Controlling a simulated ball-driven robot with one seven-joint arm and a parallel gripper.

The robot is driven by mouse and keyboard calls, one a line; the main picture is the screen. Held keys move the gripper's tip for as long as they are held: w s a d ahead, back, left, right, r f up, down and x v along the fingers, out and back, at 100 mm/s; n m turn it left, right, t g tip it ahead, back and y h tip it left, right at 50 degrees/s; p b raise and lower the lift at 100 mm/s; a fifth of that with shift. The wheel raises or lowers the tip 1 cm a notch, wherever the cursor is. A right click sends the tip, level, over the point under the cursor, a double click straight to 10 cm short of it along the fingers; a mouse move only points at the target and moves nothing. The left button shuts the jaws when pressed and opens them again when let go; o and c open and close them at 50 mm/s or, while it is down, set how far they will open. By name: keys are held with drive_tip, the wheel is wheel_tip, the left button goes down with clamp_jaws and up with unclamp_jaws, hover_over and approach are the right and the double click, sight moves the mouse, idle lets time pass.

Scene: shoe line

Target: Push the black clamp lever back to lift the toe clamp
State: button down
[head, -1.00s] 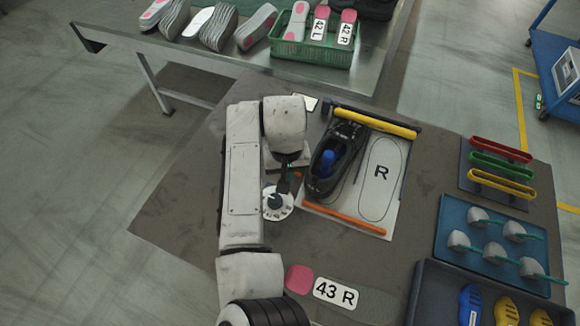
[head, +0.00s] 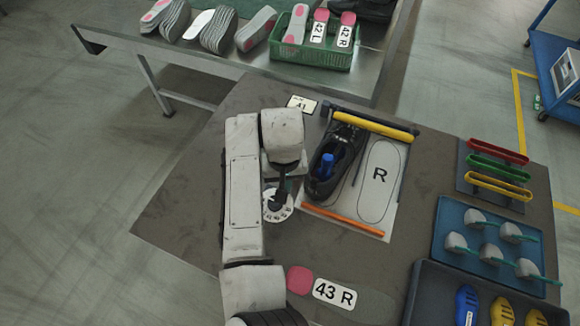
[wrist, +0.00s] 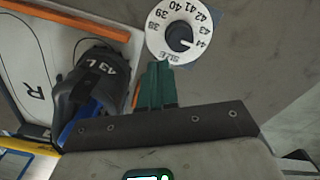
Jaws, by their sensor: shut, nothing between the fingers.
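The toe clamp shows in the head view as a yellow bar (head: 374,125) with dark ends, across the toe of a black shoe (head: 322,180) on the jig board (head: 345,217). A dark bar (head: 399,185) runs along the board's right side; I cannot tell whether it is the clamp lever. In the wrist view the shoe (wrist: 90,85) is marked 43 L and has a blue piece in its opening. My gripper (head: 279,200) is shut and empty, pointing down by the size dial (head: 284,214). Its green fingers (wrist: 157,72) show below the dial (wrist: 160,45) in the wrist view.
An orange bar (head: 342,221) lies along the board's near edge. A 43 R insole (head: 330,292) lies in front. Coloured handles (head: 498,170), a blue tray (head: 470,220) and a dark tray (head: 430,290) stand at the right. Bare table lies left of my arm.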

wheel_tip(320, 180, up, 9)
drive_tip(key=p, duration=0.9)
drive_tip(key=shift+s+a, duration=0.1)
idle(0.6)
drive_tip(key=s+d+f+m+t+h+b, duration=0.1)
drive_tip(key=s+d, duration=0.1)
drive_tip(key=d, duration=1.2)
drive_tip(key=s+d+f+m+t+h+b, duration=0.1)
drive_tip(key=d+f+h, duration=0.1)
drive_tip(key=d, duration=1.3)
drive_tip(key=s+d+f+b, duration=0.2)
drive_tip(key=s+d, duration=0.3)
drive_tip(key=s, duration=0.5)
drive_tip(key=s+a+f+y, duration=0.1)
drive_tip(key=s+a, duration=0.1)
drive_tip(key=s, duration=0.5)
drive_tip(key=s+a+g+y, duration=0.1)
drive_tip(key=s, duration=0.6)
drive_tip(key=shift+s+a+f+m+y+b, duration=0.2)
drive_tip(key=shift+a+f+m+y+b, duration=0.15)
drive_tip(key=shift+f+m+y+b, duration=0.05)
